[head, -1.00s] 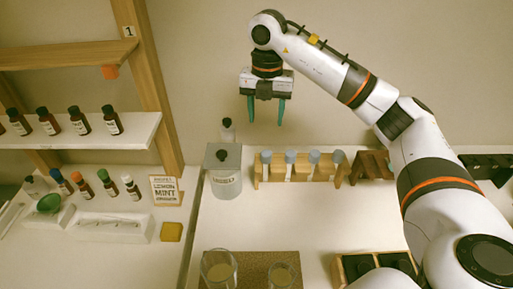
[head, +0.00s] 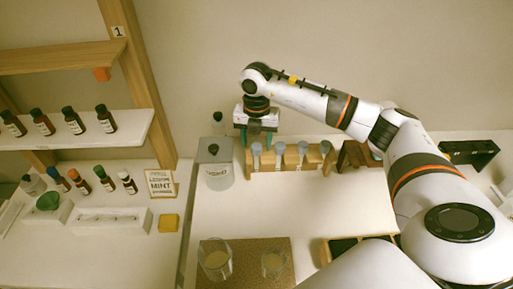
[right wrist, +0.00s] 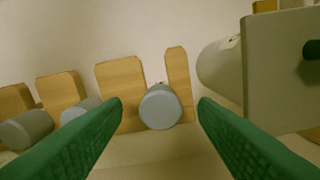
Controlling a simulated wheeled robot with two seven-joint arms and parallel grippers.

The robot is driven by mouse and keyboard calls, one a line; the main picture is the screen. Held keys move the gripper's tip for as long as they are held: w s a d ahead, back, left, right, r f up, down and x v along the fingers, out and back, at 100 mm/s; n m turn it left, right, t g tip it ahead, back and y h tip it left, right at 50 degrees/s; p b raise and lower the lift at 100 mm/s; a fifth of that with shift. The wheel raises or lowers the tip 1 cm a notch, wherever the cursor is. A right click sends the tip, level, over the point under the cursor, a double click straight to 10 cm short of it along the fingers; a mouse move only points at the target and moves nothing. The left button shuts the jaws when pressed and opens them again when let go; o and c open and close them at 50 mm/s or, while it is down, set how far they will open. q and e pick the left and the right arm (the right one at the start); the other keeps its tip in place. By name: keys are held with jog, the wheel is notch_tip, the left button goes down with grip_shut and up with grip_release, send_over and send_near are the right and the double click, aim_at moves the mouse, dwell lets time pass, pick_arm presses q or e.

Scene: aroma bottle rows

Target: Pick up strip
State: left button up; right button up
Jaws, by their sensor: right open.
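No separate strip can be made out clearly. A wooden rack (head: 268,165) at the back holds several tubes with grey-blue tops. My right gripper (head: 256,139) is open, with green fingers pointing down at the rack's left end. The leftmost tube (head: 256,149) is just below it. In the right wrist view, that grey top (right wrist: 160,107) sits between and beyond the two open fingers, and no contact shows. My left gripper is not in view.
A dark wooden stand (head: 357,154) is at the right. Two glass beakers stand on a brown mat (head: 244,276) in front; the middle counter is clear.

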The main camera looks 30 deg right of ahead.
jog(key=c, duration=0.9)
jog(key=shift+r, duration=0.1)
notch_tip(320, 180, up, 18)
jog(key=b, duration=0.2)
